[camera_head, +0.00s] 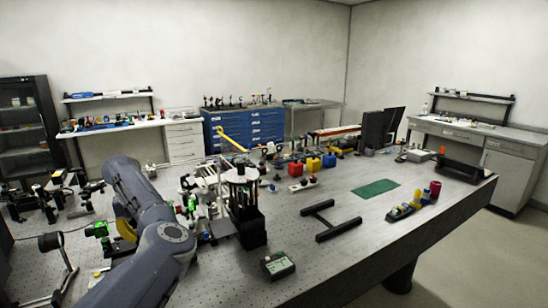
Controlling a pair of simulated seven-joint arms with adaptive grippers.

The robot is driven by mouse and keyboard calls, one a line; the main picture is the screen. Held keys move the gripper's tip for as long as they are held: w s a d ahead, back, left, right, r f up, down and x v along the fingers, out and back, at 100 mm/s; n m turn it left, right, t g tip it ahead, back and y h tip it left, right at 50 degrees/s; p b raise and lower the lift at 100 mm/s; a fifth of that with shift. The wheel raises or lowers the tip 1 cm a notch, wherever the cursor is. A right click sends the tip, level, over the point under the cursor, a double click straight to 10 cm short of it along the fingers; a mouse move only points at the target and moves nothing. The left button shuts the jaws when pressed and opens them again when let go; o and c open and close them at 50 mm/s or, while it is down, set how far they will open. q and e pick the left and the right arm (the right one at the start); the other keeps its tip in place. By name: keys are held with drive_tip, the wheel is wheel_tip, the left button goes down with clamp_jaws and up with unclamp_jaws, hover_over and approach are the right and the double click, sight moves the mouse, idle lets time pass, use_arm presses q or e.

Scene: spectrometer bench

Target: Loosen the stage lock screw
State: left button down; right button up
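My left arm (148,205) comes in from the lower left and bends over the near left part of the bench. I cannot make out the fingers of my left gripper; the arm and the dark clutter around it hide their state. To the right of the arm stands a tall black stage-like assembly (250,226) with a round upper part (241,174). The stage lock screw is too small to pick out. My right gripper is not in view.
The perforated bench (340,255) holds a black H-shaped frame (331,219), a small dark box (277,265), a green mat (376,188) and a tray of coloured parts (402,211). Optics mounts crowd the left side. The right front is mostly clear.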

use_arm(q)
drive_tip(key=shift+s+d+f, duration=0.2)
drive_tip(key=shift+s+d, duration=0.1)
drive_tip(key=shift+s, duration=0.25)
idle(0.7)
drive_tip(key=shift+s+a+r, duration=0.1)
drive_tip(key=shift+a+r, duration=0.05)
idle(1.0)
drive_tip(key=shift+a, duration=0.1)
wheel_tip(320, 180, up, 6)
drive_tip(key=shift+w, duration=0.4)
idle(0.6)
drive_tip(key=c, duration=2.1)
unclamp_jaws()
drive_tip(key=shift+w+a+r, duration=0.1)
drive_tip(key=shift+a+r, duration=0.1)
drive_tip(key=shift+r, duration=0.3)
clamp_jaws()
wheel_tip(320, 180, down, 7)
drive_tip(key=shift+f, duration=0.1)
